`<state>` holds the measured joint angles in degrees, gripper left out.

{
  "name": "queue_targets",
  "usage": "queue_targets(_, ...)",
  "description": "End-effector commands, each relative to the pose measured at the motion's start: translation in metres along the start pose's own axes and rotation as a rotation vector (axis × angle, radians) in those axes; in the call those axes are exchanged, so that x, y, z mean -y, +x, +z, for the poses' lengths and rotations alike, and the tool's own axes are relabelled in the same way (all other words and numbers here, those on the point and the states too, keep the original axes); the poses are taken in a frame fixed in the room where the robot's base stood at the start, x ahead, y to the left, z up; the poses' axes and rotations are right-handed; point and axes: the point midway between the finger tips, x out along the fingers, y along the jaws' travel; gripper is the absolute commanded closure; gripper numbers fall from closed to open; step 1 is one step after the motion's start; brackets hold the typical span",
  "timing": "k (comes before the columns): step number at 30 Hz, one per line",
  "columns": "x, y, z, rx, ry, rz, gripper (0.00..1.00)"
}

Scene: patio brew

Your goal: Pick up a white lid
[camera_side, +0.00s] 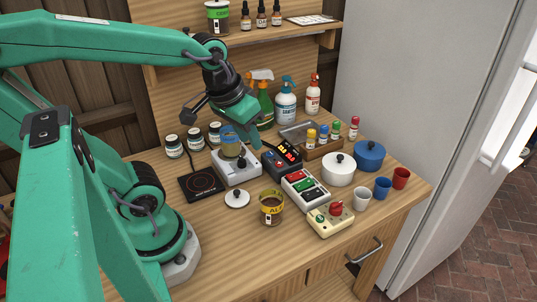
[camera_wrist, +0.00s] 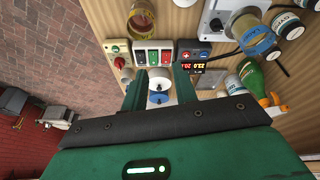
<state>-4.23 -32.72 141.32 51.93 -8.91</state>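My gripper (camera_side: 250,140) is raised over the table, behind and right of the loose lid. In the wrist view my gripper (camera_wrist: 159,92) has its two green fingers wide apart, with nothing held between them.
The glass jar (camera_side: 271,208) stands just right of the loose lid. A grey device (camera_side: 236,168), black hot plate (camera_side: 201,184), switch box (camera_side: 306,190) and yellow box with a red knob (camera_side: 331,219) crowd the middle. Bare table lies in front of the lid.

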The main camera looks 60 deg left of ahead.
Motion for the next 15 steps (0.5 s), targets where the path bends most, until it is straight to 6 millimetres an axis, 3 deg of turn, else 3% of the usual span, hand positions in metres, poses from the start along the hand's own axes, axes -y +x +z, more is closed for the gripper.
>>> queue_targets(15, 0.043, 0.074, 0.002, 0.308, -0.491, -0.133, 0.72)
